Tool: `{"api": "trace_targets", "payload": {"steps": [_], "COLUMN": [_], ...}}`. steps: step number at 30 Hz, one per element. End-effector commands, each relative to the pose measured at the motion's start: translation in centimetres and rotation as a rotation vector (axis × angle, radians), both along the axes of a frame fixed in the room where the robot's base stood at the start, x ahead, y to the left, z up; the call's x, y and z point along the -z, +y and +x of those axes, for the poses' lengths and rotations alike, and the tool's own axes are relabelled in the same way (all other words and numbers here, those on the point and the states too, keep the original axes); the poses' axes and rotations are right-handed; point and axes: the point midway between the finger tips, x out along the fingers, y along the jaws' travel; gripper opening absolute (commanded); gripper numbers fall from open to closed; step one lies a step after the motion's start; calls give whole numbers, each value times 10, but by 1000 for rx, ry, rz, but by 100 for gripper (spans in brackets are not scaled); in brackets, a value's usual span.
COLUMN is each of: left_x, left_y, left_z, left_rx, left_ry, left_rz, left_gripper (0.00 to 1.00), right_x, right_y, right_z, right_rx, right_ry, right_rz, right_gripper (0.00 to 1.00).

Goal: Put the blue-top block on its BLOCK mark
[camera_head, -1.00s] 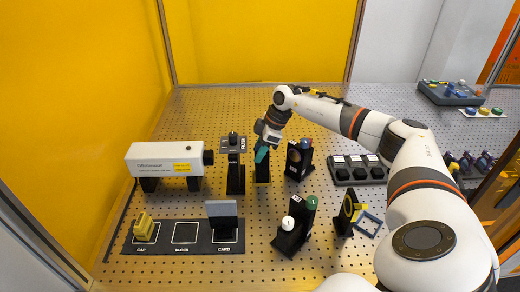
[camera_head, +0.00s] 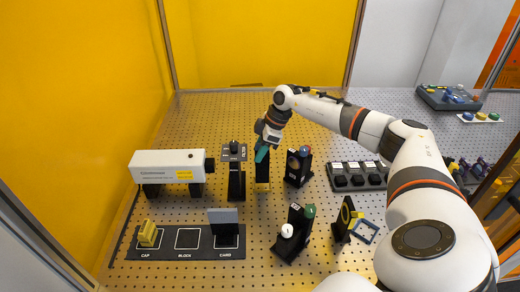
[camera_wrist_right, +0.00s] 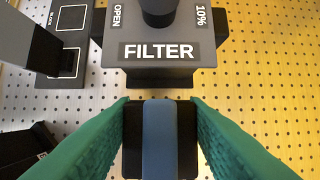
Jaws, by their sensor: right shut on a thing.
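The blue-top block (camera_wrist_right: 160,140) is between the two green fingers of my right gripper (camera_wrist_right: 160,130) in the right wrist view; its top is a blue strip with black sides. In the head view the dark block (camera_head: 262,171) stands under the teal fingers of my right gripper (camera_head: 262,154), right of the filter stand. Whether its foot touches the board is unclear. The BLOCK mark (camera_head: 187,239) is an empty white-outlined square on the black mat (camera_head: 165,245), between CAP and CARD. My left gripper is not in view.
The filter stand (camera_head: 236,180) is just left of the block, also close ahead in the wrist view (camera_wrist_right: 158,50). A grey card (camera_head: 223,221) stands on CARD and a yellow cap (camera_head: 148,232) on CAP. The white laser box (camera_head: 168,165) is behind the mat. Black mounts (camera_head: 293,235) stand front right.

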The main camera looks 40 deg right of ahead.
Motion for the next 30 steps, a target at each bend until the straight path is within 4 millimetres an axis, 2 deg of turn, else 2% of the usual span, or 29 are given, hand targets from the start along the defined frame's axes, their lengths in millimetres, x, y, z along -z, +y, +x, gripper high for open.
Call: {"api": "trace_targets", "payload": {"steps": [1,16,27,30], "left_x": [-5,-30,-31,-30], "left_y": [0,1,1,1], "left_z": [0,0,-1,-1], "left_rx": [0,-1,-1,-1], "left_ry": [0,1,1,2], "left_rz": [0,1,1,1], "left_gripper": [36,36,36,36], "right_x": [-6,-30,-31,-35], "right_y": [0,0,0,-6], "right_z": [0,0,1,1], "right_rx": [0,0,1,12], "right_ry": [-1,-1,-3,-4], "right_rz": [0,0,1,1], "right_gripper": [8,8,8,8]}}
